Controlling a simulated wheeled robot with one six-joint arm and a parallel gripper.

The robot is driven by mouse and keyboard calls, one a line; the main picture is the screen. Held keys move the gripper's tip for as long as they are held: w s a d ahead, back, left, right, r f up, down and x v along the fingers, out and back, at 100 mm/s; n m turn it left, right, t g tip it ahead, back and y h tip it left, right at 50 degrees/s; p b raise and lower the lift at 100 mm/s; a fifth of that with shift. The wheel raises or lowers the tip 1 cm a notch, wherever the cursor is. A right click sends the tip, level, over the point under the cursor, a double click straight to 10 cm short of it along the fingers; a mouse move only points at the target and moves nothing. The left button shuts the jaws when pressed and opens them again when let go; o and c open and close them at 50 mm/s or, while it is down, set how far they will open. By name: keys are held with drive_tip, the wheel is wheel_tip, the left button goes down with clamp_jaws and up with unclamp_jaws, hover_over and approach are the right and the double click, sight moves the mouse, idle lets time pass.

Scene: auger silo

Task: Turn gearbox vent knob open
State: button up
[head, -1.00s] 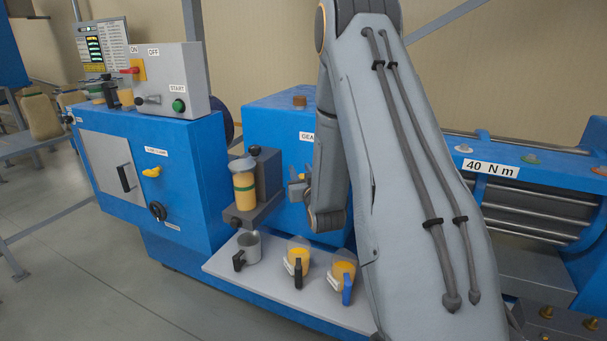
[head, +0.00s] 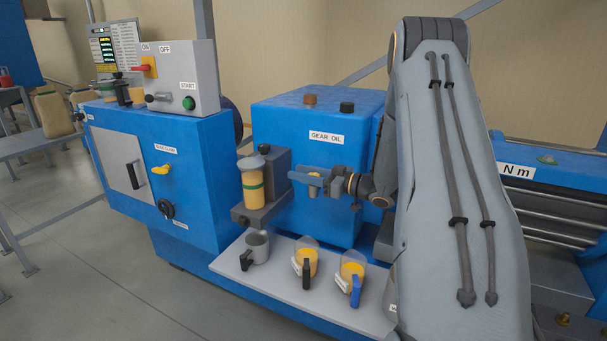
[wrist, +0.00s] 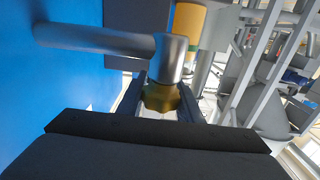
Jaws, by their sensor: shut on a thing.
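The blue gearbox housing (head: 285,150) bears a GEAR OIL label (head: 326,136). A brown cap (head: 310,99) and a black knob (head: 347,107) stand on its top; no label there tells which is the vent. My gripper (wrist: 163,98) is at the housing's front, below the label, reaching left in the head view. In the wrist view its jaws are shut on a brass knob (wrist: 161,97) on the end of a metal fitting (wrist: 173,60). A pipe (wrist: 95,39) joins the fitting to the blue wall. My jaws partly hide the knob.
A yellow-filled bottle (head: 252,185) on a dark bracket (head: 255,213) stands just left of the gripper. A control box (head: 185,75) stands at left.

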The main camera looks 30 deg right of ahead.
drive_tip(key=shift+s+a+n+g+y, duration=0.15)
drive_tip(key=shift+a+n+g+y, duration=0.05)
drive_tip(key=shift+n+g+y, duration=0.8)
drive_tip(key=shift+r, duration=0.1)
drive_tip(key=o, duration=1)
drive_tip(key=shift+a, duration=0.15)
drive_tip(key=shift+o, duration=0.2)
drive_tip(key=b+v, duration=0.2)
drive_tip(key=v, duration=0.6)
